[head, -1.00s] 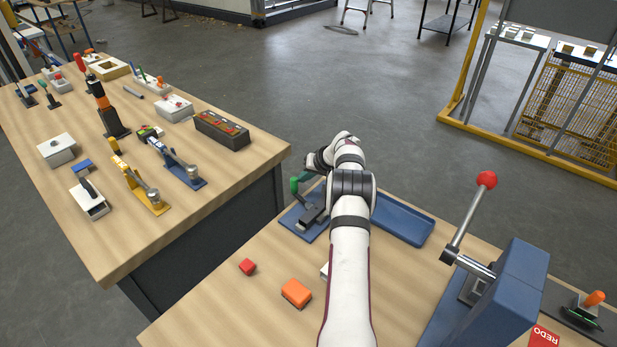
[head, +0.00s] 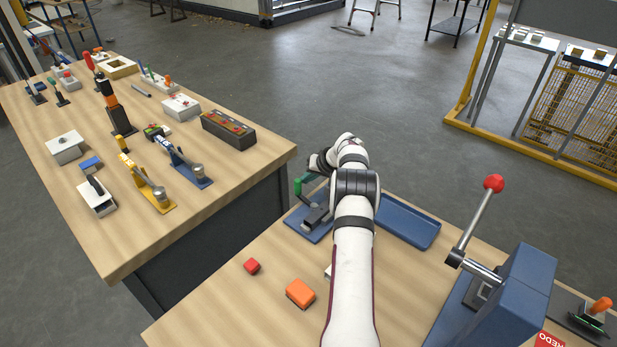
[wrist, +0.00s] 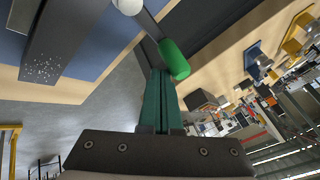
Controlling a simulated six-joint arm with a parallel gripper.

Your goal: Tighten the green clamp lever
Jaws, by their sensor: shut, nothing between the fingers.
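The green clamp lever (head: 298,187) stands up from a dark clamp body (head: 316,215) on a blue base plate (head: 303,230), at the far edge of the near bench. In the wrist view its green grip (wrist: 174,60) lies just beyond and beside my fingertips. I cannot tell whether they touch it. My gripper (wrist: 159,72) has its teal fingers together, with nothing between them. In the head view my gripper (head: 306,178) is small and partly hidden by my wrist, close to the lever's right side. The dark clamp body (wrist: 62,40) fills the upper left of the wrist view.
A blue tray (head: 408,222) lies right of my arm. A press with a red-knobbed lever (head: 474,220) stands at the right. Yellow (head: 150,188) and blue (head: 185,165) clamps stand on the left bench.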

